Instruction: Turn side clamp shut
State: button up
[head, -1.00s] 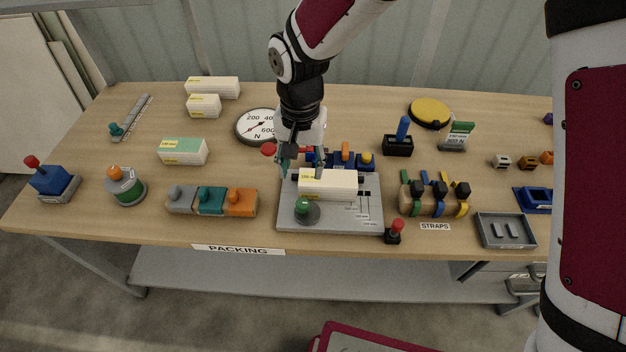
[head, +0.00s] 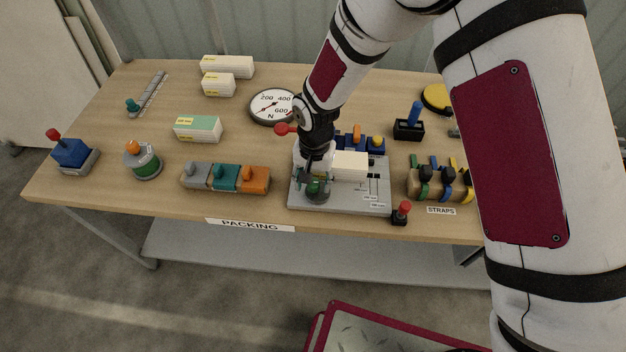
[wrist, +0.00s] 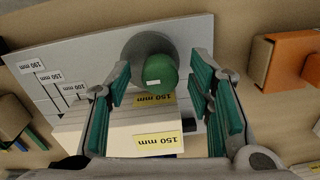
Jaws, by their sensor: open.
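The grey fixture plate (head: 345,202) lies at the front middle of the bench in the head view. At its front left corner is a round grey base with a green knob (head: 315,188), which I take as the side clamp. The knob (wrist: 160,71) also shows in the wrist view. A white block (head: 350,164) with yellow 150 mm labels lies on the plate beside the knob. My gripper (wrist: 161,82) is open, its teal-padded fingers on either side of the knob. I cannot tell whether they touch it. My wrist partly hides the block and plate in the head view.
A red knob (head: 284,129) stands behind my wrist. The orange-topped block (head: 257,178) sits left of the plate, and a red-knobbed post (head: 401,213) at its front right corner. The strap holder (head: 440,183) is to the right.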

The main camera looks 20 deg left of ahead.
grip_shut()
jog(key=shift+f+n, duration=0.1)
jog(key=shift+n, duration=0.3)
jog(key=n+b, duration=0.2)
jog(key=n, duration=0.1)
jog(key=shift+n, duration=0.4)
jog(key=n+b, duration=0.2)
jog(key=n, duration=0.2)
jog(key=shift+w+n, duration=0.1)
jog(key=shift+n, duration=0.2)
jog(key=n+b, duration=0.2)
jog(key=n, duration=0.2)
jog(key=shift+d, duration=0.1)
jog(key=shift+n+b, duration=0.9)
jog(key=shift+n, duration=1.6)
